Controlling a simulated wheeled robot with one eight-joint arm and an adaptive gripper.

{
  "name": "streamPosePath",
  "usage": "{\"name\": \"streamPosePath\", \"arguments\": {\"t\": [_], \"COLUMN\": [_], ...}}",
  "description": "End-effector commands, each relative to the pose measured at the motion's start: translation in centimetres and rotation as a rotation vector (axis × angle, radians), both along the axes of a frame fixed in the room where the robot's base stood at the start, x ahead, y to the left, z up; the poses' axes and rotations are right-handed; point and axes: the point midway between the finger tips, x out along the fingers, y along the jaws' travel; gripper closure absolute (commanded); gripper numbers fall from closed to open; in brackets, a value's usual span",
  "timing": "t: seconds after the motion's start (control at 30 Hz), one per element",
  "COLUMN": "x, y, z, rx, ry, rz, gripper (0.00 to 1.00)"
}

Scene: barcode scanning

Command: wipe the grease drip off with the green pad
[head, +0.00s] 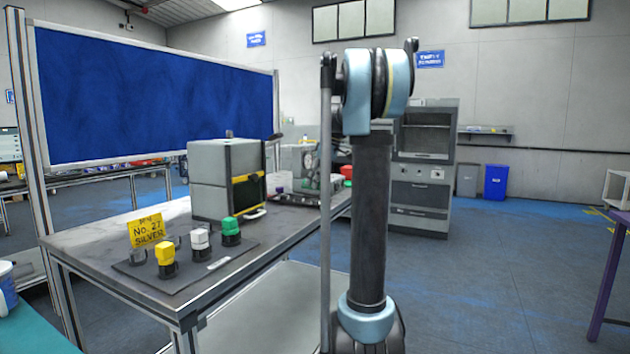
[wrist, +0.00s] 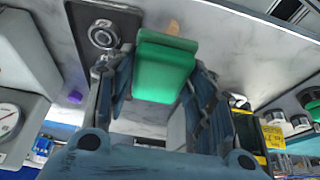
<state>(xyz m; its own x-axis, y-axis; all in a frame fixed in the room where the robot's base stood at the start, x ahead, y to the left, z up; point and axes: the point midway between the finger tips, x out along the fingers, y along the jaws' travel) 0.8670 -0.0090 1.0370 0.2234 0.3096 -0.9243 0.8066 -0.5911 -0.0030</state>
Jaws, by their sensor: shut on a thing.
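My gripper (wrist: 160,62) shows in the wrist view with its two blue-grey fingers on either side of a green pad (wrist: 163,78). It is shut on the pad. A small orange-brown spot (wrist: 173,27), which looks like the grease drip, shows on a pale grey surface just beyond the pad's far edge. Part of the spot may be hidden by the pad, and I cannot tell whether they touch. In the head view my arm hides the gripper and the held pad.
The grey workbench (head: 75,248) bears a grey box (head: 222,183), a yellow sign (head: 147,230), and yellow, white and green-topped pieces (head: 230,226) on a dark mat. A dark plate with a round ring (wrist: 103,34) and a gauge (wrist: 8,118) are near my gripper. Open floor lies right.

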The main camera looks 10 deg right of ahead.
Motion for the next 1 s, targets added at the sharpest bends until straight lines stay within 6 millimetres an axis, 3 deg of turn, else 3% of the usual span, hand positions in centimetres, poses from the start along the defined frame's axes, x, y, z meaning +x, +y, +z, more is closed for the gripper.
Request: {"name": "streamPosePath", "arguments": {"t": [0.6,1.0], "x": [0.0,0.0], "y": [0.0,0.0], "z": [-5.8,-7.0], "rx": [0.000,0.000], "ry": [0.000,0.000], "rz": [0.000,0.000], "gripper": [0.70,0.70]}}
